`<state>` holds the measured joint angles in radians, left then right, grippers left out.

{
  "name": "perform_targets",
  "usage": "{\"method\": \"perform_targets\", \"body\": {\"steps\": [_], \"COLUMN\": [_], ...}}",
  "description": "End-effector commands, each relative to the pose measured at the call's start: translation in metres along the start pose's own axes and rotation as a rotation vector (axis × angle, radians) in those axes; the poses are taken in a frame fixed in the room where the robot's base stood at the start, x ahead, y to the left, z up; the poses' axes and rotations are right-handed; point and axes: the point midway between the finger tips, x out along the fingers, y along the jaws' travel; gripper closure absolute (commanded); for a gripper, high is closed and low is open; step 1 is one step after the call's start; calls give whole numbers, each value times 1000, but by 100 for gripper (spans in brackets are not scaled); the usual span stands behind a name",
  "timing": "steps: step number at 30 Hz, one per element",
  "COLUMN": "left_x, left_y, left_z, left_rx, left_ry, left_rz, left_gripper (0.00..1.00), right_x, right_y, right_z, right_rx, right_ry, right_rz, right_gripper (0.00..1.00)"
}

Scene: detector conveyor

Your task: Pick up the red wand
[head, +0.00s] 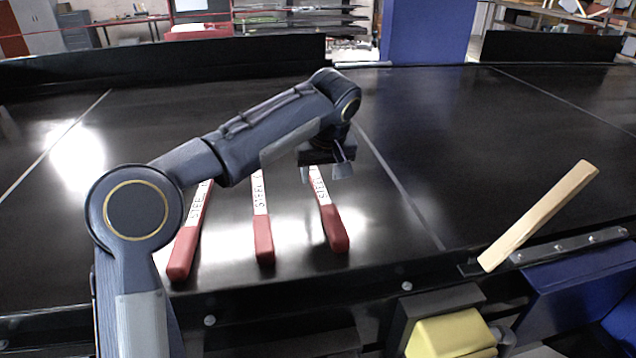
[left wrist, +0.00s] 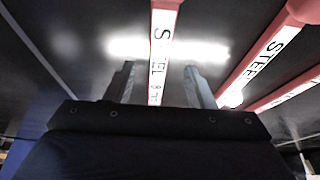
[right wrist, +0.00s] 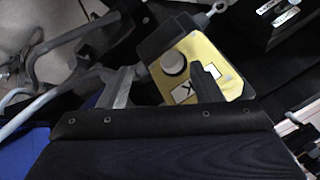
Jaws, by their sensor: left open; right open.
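Three red wands with white bands lettered "STEEL" lie on the black conveyor: left (head: 184,250), middle (head: 263,235) and right (head: 333,226). My left gripper (head: 328,172) is open over the far part of the right wand and hides its far end. In the left wrist view, a wand (left wrist: 160,50) runs lengthwise between the two fingers (left wrist: 158,84), with no visible grip on it. The other two wands show at the right of that view. My right gripper (right wrist: 164,88) is open and away from the wands, seen only in the right wrist view.
A tan bar (head: 540,215) rises at a slant from the conveyor's front edge at right. A yellow control box (head: 450,336) sits below that edge; it also shows in front of my right fingers (right wrist: 218,58). Black side walls (head: 180,62) line the back. The conveyor's right part is clear.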

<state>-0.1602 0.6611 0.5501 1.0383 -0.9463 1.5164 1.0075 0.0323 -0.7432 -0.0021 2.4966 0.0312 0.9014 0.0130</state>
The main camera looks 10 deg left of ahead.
Motion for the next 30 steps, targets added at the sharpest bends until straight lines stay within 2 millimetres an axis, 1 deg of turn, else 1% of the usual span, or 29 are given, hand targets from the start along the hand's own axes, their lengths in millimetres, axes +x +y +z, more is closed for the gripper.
{"method": "perform_targets", "body": {"steps": [1, 3, 7, 10, 16, 17, 27, 28, 30], "left_x": [7, 18, 35, 40, 41, 41, 40, 40, 40], "left_y": [0, 0, 0, 1, 1, 1, 1, 1, 1], "left_z": [-2, -4, -4, -3, -3, -3, -3, -3, -4], "left_rx": [-1, 0, -1, -1, -1, -1, -1, -1, -2], "left_ry": [-6, -6, -2, -2, 0, 0, 0, 0, 1], "left_rz": [-2, -3, -1, 1, 1, 1, 1, 1, 2], "left_gripper": [51, 51, 51, 51, 51, 54, 98, 100, 100], "right_x": [-5, -10, -11, -11, -11, -11, -11, -11, -11], "right_y": [-2, -4, -5, -5, -5, -5, -5, -5, -5], "right_z": [-3, -5, -6, -6, -5, -5, -5, -6, -6], "right_rx": [0, 0, 0, 0, 0, 0, 0, 0, 0], "right_ry": [0, 0, 0, 0, 0, 0, 0, 0, 0], "right_rz": [0, 0, 0, 0, 0, 0, 0, 0, 0], "right_gripper": [41, 41, 41, 41, 41, 41, 41, 41, 41]}}
